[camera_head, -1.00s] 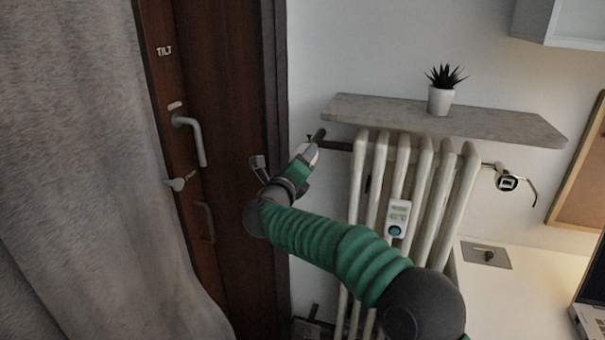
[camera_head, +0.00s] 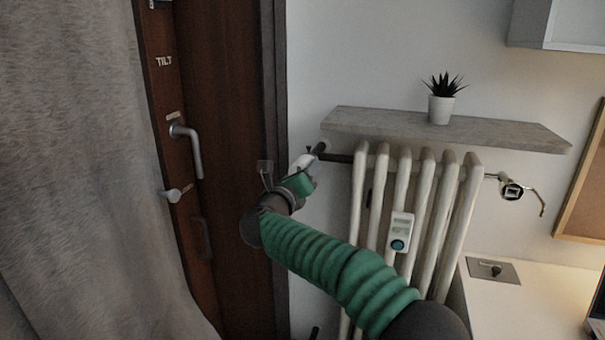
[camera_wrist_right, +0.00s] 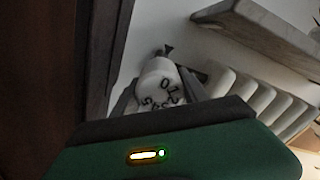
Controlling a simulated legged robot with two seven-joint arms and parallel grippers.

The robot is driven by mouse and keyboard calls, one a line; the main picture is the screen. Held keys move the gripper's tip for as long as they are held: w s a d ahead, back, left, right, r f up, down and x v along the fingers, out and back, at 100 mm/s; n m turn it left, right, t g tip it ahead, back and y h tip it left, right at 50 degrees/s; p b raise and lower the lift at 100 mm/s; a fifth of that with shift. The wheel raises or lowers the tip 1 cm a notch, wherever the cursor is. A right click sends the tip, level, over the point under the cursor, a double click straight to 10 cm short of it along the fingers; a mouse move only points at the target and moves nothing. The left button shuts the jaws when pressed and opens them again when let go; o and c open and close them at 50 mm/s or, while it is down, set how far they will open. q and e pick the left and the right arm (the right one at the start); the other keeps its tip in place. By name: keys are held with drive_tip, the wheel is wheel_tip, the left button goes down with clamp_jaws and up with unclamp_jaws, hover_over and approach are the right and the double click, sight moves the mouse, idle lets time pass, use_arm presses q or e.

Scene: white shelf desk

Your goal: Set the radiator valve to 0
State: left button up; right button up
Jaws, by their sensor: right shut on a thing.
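The white radiator valve (camera_head: 302,162) sits at the left end of the pipe beside the radiator (camera_head: 412,205). In the right wrist view the valve knob (camera_wrist_right: 161,82) shows dark printed digits, among them a 0, but the setting mark cannot be made out. My right gripper (camera_head: 303,170) is at the valve, its fingers on either side of the knob and shut on it. In the right wrist view the gripper (camera_wrist_right: 160,98) fingers partly hide the lower part of the knob. My left gripper is not in view.
A stone shelf (camera_head: 480,128) with a potted plant (camera_head: 441,97) juts out above the radiator. A brown door (camera_head: 228,150) with a handle (camera_head: 190,147) stands left, beside a grey curtain (camera_head: 70,170). A white desk (camera_head: 530,300) is at lower right.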

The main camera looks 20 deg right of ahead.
drive_tip(key=shift+a+f, duration=0.1)
drive_tip(key=shift+f, duration=0.25)
drive_tip(key=o, duration=1.1)
drive_tip(key=shift+o, duration=1.3)
drive_tip(key=shift+w, duration=0.1)
drive_tip(key=shift+r, duration=0.15)
drive_tip(key=shift+r, duration=0.1)
drive_tip(key=p+v, duration=0.1)
drive_tip(key=v, duration=1.6)
